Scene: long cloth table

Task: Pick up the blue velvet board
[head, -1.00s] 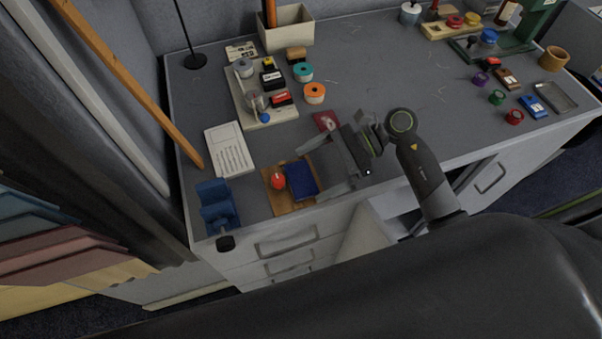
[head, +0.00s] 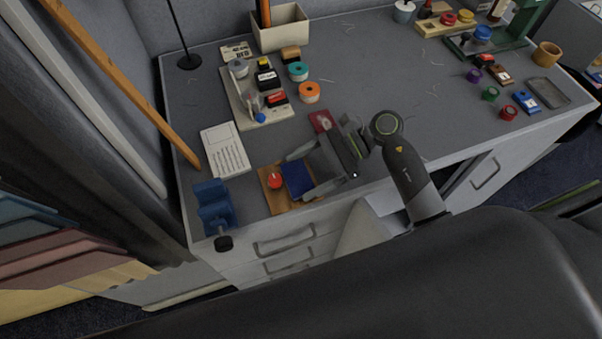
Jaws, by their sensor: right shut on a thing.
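The blue velvet board (head: 296,178) lies on a wooden board (head: 276,202) near the front left edge of the table. My right gripper (head: 299,174) reaches in from the right, with one finger at the far side of the blue board and the other at its near side. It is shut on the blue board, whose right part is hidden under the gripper. My left gripper is not in view.
A red round object (head: 275,181) sits left of the blue board on the wooden board. A blue clamp-like holder (head: 214,207) stands to the left, with a white printed card (head: 225,149) behind it. A dark red item (head: 321,121) lies just behind the gripper. The middle of the table (head: 380,75) is mostly clear.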

